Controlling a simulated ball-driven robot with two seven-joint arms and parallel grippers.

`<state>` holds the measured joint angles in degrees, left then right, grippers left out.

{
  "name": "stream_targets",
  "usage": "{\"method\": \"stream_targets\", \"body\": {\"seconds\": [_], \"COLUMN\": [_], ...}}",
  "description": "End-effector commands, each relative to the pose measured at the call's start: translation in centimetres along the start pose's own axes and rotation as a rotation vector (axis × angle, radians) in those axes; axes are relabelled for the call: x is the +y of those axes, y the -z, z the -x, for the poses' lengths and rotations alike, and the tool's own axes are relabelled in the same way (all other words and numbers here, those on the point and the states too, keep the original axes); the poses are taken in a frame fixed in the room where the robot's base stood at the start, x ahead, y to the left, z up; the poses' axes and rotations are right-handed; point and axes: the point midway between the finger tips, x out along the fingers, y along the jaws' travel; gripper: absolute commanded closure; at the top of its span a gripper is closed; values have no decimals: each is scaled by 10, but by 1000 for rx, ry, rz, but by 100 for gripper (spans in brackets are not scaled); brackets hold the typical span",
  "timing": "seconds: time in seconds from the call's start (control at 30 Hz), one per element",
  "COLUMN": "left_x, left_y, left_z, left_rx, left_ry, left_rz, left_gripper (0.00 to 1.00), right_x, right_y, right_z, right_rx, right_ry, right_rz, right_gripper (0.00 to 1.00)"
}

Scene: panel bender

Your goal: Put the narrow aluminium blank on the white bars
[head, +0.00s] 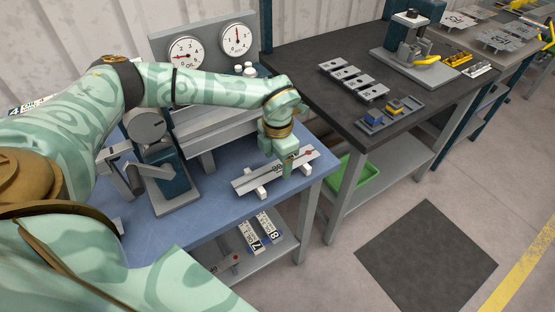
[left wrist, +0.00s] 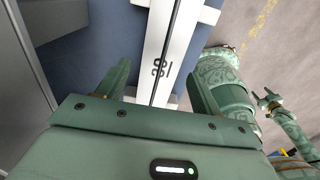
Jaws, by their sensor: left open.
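A narrow light-grey aluminium blank (head: 249,182) with a dark lengthwise line and a red dot near its far end lies across two white bars (head: 262,194) on the blue bench top. In the left wrist view, the blank (left wrist: 168,30) shows a number and runs between my fingers. My left gripper (head: 284,160) is open, low over the blank, with one finger on each side of it (left wrist: 160,88). I cannot tell whether the fingers touch it.
Several numbered blanks (head: 265,226) lie on the shelf below the bench. A teal machine (head: 172,175) stands left of the blank, and two dial gauges (head: 187,53) stand behind. A dark table (head: 325,105) with grey plates and a small tray (head: 390,118) is at the right.

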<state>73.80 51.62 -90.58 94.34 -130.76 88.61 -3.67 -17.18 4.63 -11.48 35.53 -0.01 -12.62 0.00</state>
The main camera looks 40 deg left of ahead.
Motion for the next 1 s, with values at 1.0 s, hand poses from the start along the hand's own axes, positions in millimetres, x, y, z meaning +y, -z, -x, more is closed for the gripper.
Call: {"method": "stream_targets", "body": {"seconds": [1.0], "left_x": [0], "left_y": [0], "left_z": [116], "left_rx": [-2], "left_ry": [0], "left_rz": [0], "left_gripper": [34], "right_x": [2], "right_y": [8], "right_z": [26], "right_rx": [15], "right_ry": [-4], "right_rz": [-1], "right_gripper": [41]}}
